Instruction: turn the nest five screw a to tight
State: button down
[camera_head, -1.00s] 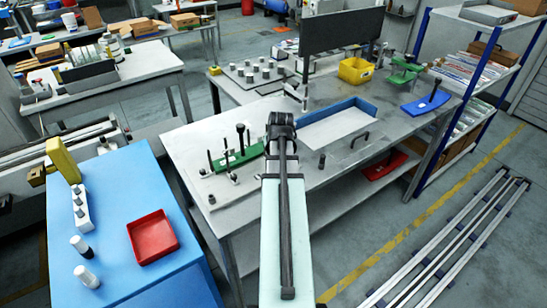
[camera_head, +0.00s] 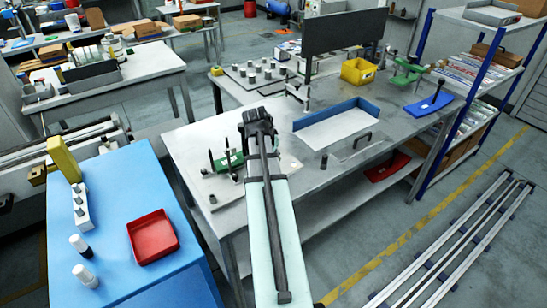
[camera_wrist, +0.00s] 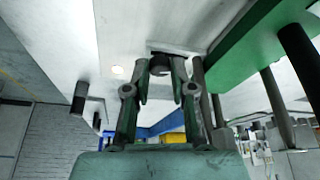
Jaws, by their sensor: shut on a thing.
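In the wrist view, my gripper (camera_wrist: 160,75) has its fingertips closed around a dark round screw head (camera_wrist: 160,65), which fits the nest screw; no label shows. The screw's shaft and how deep it sits are hidden. The screw stands at a pale plate (camera_wrist: 140,28), beside a green block (camera_wrist: 250,45). In the head view, my gripper (camera_head: 257,122) is over the left part of the grey bench, partly covering the green block (camera_head: 229,161), and the screw is hidden behind it.
Dark posts (camera_head: 212,160) stand just left of my gripper, and a dark post (camera_wrist: 297,60) is close on the right in the wrist view. A red tray (camera_head: 152,237) sits on the blue table.

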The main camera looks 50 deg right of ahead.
jog(key=shift+m+g, duration=0.3)
jog(key=shift+m, duration=0.6)
jog(key=c, duration=1)
grip_release()
jog(key=shift+r, duration=0.1)
jog(key=v, duration=1.2)
jog(key=shift+w, duration=0.15)
